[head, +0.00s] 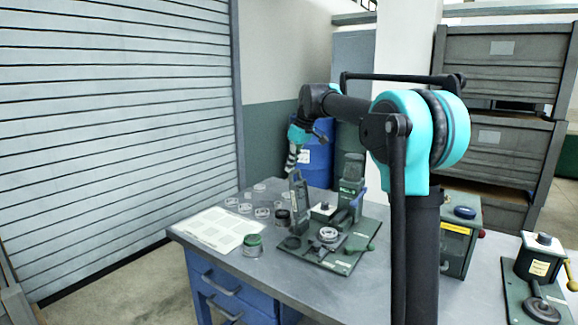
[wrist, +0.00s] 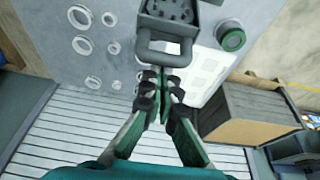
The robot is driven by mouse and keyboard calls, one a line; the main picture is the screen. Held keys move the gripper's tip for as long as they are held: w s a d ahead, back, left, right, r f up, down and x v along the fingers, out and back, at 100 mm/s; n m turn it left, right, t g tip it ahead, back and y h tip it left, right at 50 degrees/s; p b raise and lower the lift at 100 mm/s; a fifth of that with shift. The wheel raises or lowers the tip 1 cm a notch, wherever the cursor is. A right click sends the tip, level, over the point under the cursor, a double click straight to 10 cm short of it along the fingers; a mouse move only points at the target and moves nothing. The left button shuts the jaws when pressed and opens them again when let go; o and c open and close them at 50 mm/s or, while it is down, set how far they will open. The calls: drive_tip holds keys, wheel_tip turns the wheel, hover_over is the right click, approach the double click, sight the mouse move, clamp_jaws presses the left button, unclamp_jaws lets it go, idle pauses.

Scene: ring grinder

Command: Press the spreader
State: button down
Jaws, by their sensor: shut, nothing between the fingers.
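My gripper (head: 290,168) is shut and empty above the far side of the table, pointing down. In the wrist view its fingertips (wrist: 161,74) meet just below a grey loop handle (wrist: 166,44), which overlaps them; I cannot tell if they touch. The handle joins a dark block with several small holes (wrist: 170,10). A round ring-shaped part (head: 328,235) sits on that plate. I cannot tell for sure which part is the spreader.
Several pale rings (wrist: 83,46) lie on the table left of the fixture. White sheets (head: 218,229) and a green-topped jar (head: 252,243) lie nearer the front. A grinder-like machine (head: 351,185) stands behind the plate. A control box (head: 458,240) stands at the right.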

drive_tip(key=shift+s+d+r, duration=0.15)
drive_tip(key=shift+s+d, duration=0.2)
drive_tip(key=shift+d, duration=0.25)
drive_tip(key=s+d+f+t+y, duration=0.3)
drive_tip(key=s+d+y, duration=0.1)
drive_tip(key=d, duration=0.4)
drive_tip(key=s+d+f+t+y, duration=0.3)
drive_tip(key=s+d+f+y, duration=0.1)
drive_tip(key=d, duration=0.4)
drive_tip(key=shift+s+y, duration=0.5)
drive_tip(key=shift+s, duration=0.9)
drive_tip(key=shift+d, duration=0.1)
drive_tip(key=v, duration=1.2)
drive_tip(key=shift+f, duration=0.1)
